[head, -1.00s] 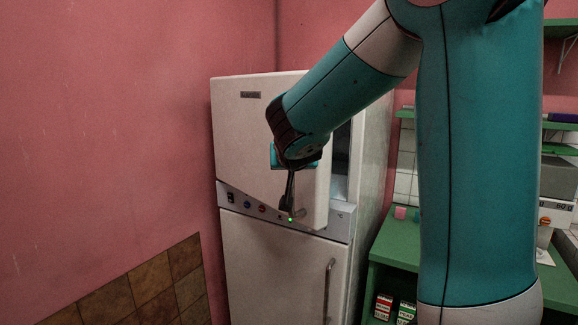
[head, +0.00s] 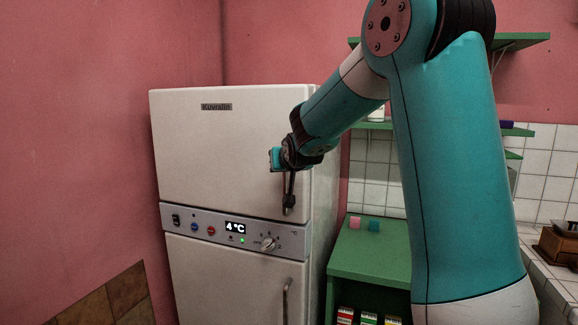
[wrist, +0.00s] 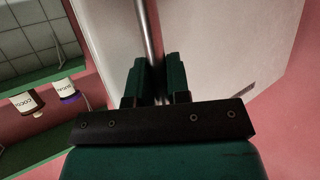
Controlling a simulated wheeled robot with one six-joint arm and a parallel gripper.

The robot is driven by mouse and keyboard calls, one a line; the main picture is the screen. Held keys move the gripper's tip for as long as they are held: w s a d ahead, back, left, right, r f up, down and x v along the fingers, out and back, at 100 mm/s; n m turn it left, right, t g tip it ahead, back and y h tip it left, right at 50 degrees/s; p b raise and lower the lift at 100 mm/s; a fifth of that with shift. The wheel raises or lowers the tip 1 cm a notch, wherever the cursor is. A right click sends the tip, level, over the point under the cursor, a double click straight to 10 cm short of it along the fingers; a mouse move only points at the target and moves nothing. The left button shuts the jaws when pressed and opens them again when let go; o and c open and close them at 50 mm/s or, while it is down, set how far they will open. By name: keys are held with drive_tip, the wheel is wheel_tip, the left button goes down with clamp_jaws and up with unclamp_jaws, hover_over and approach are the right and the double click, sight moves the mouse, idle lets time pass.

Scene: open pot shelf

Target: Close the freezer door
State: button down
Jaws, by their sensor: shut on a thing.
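The freezer door (head: 225,150) is the white upper door of the fridge. In the head view it lies flush against the cabinet, above the control panel (head: 235,230), and no gap shows. The door also shows in the wrist view (wrist: 225,45).
The lower fridge door (head: 235,285) is shut, with its own handle (head: 286,300). A green shelf unit (head: 375,255) stands to the right, with pink and teal blocks on top and several boxes below. A pink wall is close on the left.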

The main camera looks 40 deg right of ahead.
drive_tip(key=shift+d+r, duration=0.15)
drive_tip(key=shift+d, duration=0.3)
drive_tip(key=c, duration=1.1)
unclamp_jaws()
drive_tip(key=shift+d, duration=0.2)
drive_tip(key=shift+a, duration=0.1)
drive_tip(key=shift+a, duration=0.1)
drive_tip(key=p+v, duration=0.3)
drive_tip(key=v, duration=1.4)
drive_tip(key=shift+a+p, duration=0.25)
drive_tip(key=shift+p, duration=0.15)
